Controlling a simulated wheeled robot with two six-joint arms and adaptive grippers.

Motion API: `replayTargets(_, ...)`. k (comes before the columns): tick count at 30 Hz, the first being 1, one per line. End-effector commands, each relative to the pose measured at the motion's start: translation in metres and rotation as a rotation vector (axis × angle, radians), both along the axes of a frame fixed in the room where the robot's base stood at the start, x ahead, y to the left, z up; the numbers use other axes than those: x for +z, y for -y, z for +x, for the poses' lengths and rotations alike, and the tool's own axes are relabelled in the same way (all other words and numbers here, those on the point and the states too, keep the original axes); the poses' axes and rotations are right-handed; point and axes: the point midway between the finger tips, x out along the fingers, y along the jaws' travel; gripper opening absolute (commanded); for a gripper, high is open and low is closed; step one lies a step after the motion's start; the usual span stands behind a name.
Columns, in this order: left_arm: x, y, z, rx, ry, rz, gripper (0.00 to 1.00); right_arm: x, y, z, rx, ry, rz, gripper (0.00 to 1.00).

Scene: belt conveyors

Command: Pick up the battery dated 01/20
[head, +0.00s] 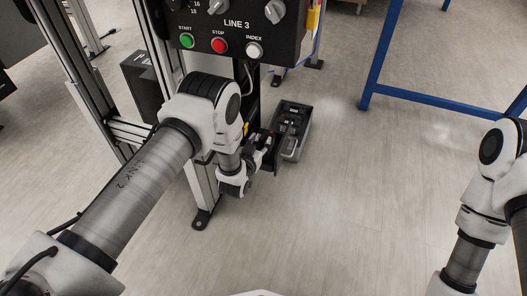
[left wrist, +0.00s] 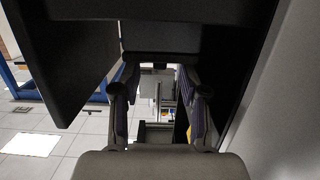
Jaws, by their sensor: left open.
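No battery can be made out with certainty, and no 01/20 date can be read in either view. My left gripper (head: 262,146) is beside the control post, at the left side of a small grey bin (head: 301,142) with dark items in it. In the left wrist view my left gripper (left wrist: 160,74) has its two fingers apart with nothing clearly held between them. A dark panel (left wrist: 72,58) stands close around the fingers there and hides part of the view. My right gripper is out of view; only its arm shows at the right edge of the head view.
A black LINE 3 control box (head: 240,28) with knobs and START, STOP and INDEX buttons is above the gripper. A metal post (head: 204,186) stands just left of it. A blue frame (head: 437,102) is at the upper right. The floor in the middle is clear.

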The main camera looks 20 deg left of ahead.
Motion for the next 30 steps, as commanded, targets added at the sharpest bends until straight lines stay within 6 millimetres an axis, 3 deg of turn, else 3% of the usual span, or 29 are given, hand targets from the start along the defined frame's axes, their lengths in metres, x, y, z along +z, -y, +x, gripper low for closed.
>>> replayTargets(2, -0.007, 0.001, 0.012, 0.000, 0.002, 0.000, 0.44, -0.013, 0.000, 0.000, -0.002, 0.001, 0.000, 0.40)
replayTargets(9, -0.004, 0.001, 0.018, 0.000, -0.002, 0.000, 0.44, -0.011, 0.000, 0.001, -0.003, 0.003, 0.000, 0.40)
replayTargets(10, -0.004, 0.001, 0.018, 0.000, -0.002, 0.000, 0.40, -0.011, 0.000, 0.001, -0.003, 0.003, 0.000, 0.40)
replayTargets(13, -0.004, 0.001, 0.018, 0.000, -0.002, 0.000, 0.05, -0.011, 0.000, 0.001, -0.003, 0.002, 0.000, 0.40)
replayTargets(14, -0.004, 0.001, 0.018, 0.000, -0.002, 0.000, 0.00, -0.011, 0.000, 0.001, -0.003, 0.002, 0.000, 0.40)
replayTargets(30, 0.004, 0.003, 0.018, -0.001, 0.002, 0.000, 0.00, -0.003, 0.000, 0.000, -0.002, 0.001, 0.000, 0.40)
